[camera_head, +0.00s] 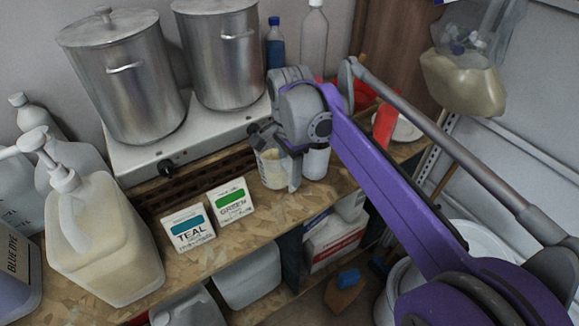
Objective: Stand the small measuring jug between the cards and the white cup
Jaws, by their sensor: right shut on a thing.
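The small measuring jug (271,172) is clear with pale contents and markings on its side. My right gripper (276,158) is shut on it, one finger at its left rim and the other along its right side. The jug is upright, with its base at or just above the wooden bench; I cannot tell which. The white cup (316,163) is right of the jug, partly hidden by the gripper. The TEAL card (188,229) and the GREEN card (230,202) stand left of the jug. My left gripper is not in view.
Two steel pots (123,83) stand on a white hotplate (150,158) behind. A large pump jug (104,240) stands at left. Red items (385,125) and a white dish (407,131) are at right. Bare bench (262,217) lies in front of the jug.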

